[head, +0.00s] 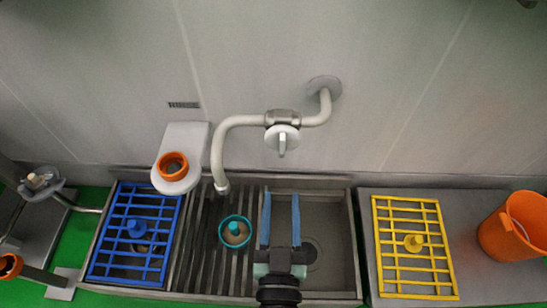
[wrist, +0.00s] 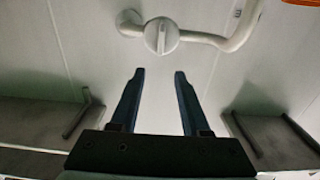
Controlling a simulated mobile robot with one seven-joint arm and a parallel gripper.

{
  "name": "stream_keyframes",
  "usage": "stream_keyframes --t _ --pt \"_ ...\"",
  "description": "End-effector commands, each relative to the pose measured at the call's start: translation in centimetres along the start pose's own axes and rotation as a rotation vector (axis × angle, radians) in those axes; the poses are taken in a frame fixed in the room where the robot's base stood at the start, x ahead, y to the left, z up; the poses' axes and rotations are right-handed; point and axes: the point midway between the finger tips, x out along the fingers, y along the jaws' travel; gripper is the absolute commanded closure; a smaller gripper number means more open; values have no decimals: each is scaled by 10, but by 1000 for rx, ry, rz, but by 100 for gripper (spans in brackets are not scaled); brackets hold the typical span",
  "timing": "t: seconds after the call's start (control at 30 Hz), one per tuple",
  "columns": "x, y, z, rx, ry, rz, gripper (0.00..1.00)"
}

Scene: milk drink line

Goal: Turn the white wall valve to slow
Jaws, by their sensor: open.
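The white wall valve (head: 282,138) has a round face with a raised lever handle and sits on a white pipe that comes out of the grey wall. In the head view its handle points roughly downward. In the wrist view the valve (wrist: 161,36) is ahead of the fingertips, slightly above them in the picture. My gripper (head: 282,197) is open and empty, with blue fingers, over the sink and below the valve. The fingers show apart in the wrist view (wrist: 160,75) and do not touch the valve. No marking for slow is readable.
The pipe spout (head: 221,186) hangs left over the slatted sink, near a teal cup (head: 235,231). A blue rack (head: 133,235) stands left. A yellow rack (head: 413,246) and an orange bucket (head: 515,228) stand right.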

Motion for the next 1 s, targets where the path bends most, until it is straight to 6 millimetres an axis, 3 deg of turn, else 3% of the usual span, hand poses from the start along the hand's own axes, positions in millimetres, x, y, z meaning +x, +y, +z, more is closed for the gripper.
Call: stream_keyframes --t 0.17,0.7,1.0 --pt "6 0 6 -1 -3 -2 54" --pt "93 -1 6 -1 -2 -3 54" --pt "123 -1 6 -1 -4 -2 54"
